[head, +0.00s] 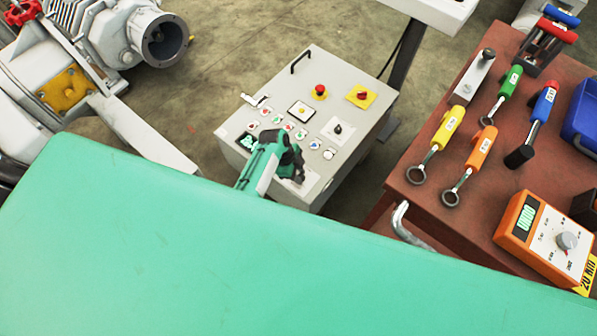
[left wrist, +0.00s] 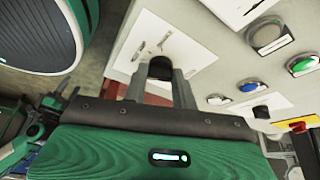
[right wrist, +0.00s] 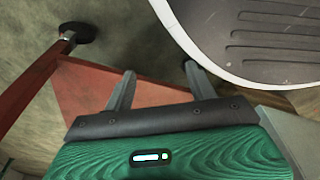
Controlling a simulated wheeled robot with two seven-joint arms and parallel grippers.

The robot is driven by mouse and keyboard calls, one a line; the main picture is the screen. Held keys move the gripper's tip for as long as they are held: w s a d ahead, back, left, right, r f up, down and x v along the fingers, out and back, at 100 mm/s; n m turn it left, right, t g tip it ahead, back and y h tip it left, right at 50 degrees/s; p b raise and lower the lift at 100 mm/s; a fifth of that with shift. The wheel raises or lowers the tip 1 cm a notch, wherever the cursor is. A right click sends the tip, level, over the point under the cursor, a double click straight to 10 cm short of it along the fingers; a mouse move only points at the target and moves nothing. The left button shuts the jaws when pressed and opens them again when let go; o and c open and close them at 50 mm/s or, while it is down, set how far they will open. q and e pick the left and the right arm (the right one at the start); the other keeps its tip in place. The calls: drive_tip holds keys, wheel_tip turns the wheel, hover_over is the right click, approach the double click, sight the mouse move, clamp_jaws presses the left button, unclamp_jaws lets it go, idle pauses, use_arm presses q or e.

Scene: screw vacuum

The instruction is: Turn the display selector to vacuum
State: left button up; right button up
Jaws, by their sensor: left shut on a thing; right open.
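The grey control box (head: 318,75) stands on the floor in the middle of the head view, its sloped panel facing up. My left gripper (head: 298,180) is at the panel's near edge. In the left wrist view its fingers (left wrist: 160,85) are shut on a black selector knob (left wrist: 160,67) on a white plate (left wrist: 190,52). The plate's markings are too small to read. A small lit green display (head: 248,142) is on the panel's left. My right gripper (right wrist: 158,85) is open and empty, away from the panel; it is outside the head view.
Another black knob (head: 338,129), coloured buttons (head: 290,127) and a red stop button (head: 319,90) are on the panel. A red-brown table (head: 440,225) with tools and an orange meter (head: 545,235) stands right. A grey pump (head: 125,40) is left.

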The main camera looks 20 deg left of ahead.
use_arm(q)
drive_tip(key=shift+o, duration=0.2)
drive_tip(key=shift+s+r+n+t+p, duration=0.15)
drive_tip(key=shift+n+t+p, duration=0.25)
drive_tip(key=shift+n+p, duration=0.45)
drive_tip(key=n+t+p, duration=0.1)
drive_tip(key=n+p, duration=0.1)
drive_tip(key=n, duration=0.1)
drive_tip(key=shift+s+n+y+p, duration=0.1)
drive_tip(key=shift+n+y+p, duration=0.2)
drive_tip(key=shift+n+y, duration=0.1)
drive_tip(key=shift+f+n+t+p, duration=0.2)
drive_tip(key=shift+n+t+p, duration=0.3)
drive_tip(key=shift+n, duration=0.55)
drive_tip(key=shift+c, duration=0.2)
use_arm(e)
drive_tip(key=s+d+f, duration=0.1)
drive_tip(key=s+d, duration=0.1)
drive_tip(key=s, duration=0.7)
drive_tip(key=shift+f, duration=0.35)
use_arm(q)
drive_tip(key=shift+o, duration=0.2)
use_arm(e)
drive_tip(key=shift+s, duration=0.1)
use_arm(q)
drive_tip(key=shift+c, duration=0.2)
drive_tip(key=o, duration=1)
